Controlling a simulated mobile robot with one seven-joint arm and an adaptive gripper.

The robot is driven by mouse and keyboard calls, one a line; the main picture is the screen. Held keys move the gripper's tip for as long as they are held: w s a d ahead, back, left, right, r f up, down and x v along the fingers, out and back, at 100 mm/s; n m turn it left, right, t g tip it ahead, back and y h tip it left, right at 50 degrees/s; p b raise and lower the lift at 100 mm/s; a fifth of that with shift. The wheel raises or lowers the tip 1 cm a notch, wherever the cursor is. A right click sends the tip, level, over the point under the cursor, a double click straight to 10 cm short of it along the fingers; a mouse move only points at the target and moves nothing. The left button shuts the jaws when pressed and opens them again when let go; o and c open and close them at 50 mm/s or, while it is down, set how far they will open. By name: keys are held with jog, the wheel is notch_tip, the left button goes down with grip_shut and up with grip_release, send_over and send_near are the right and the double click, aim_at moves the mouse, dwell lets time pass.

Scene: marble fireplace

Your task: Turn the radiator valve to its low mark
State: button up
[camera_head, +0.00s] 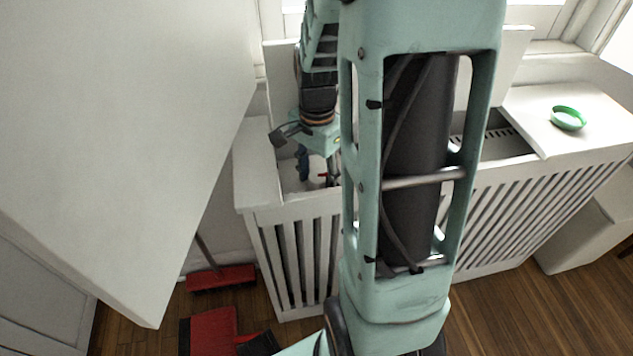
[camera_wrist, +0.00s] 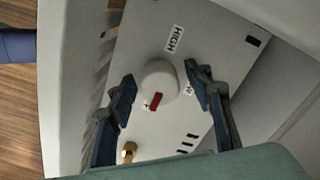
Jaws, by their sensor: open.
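The radiator valve is a white round knob (camera_wrist: 160,76) with a red pointer (camera_wrist: 155,101), on a pale plate inside the radiator cover. In the wrist view the pointer is toward the bottom of the knob, away from the HIGH label (camera_wrist: 173,39). Another label (camera_wrist: 190,89) is mostly hidden behind the right finger. My gripper (camera_wrist: 160,78) is open, with one dark blue finger on each side of the knob; contact cannot be told. In the head view my gripper (camera_head: 316,170) reaches down into the cover's opening, and the knob is largely hidden.
The white slatted radiator cover (camera_head: 290,206) has rims around the opening. A green dish (camera_head: 568,118) stands on its right top. A red broom head (camera_head: 220,279) and a red dustpan (camera_head: 208,330) lie on the floor. A brass fitting (camera_wrist: 128,151) sits below the knob.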

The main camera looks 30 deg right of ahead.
jog(key=shift+f, duration=0.15)
jog(key=shift+c, duration=0.3)
jog(key=c, duration=1.1)
jog(key=n+p, duration=0.2)
jog(key=n, duration=0.1)
jog(key=shift+n, duration=0.4)
jog(key=n+p, duration=0.2)
jog(key=n, duration=0.3)
jog(key=n+p, duration=0.2)
jog(key=n, duration=0.3)
jog(key=shift+d, duration=0.1)
jog(key=shift+n+p, duration=0.75)
jog(key=shift+n, duration=1.15)
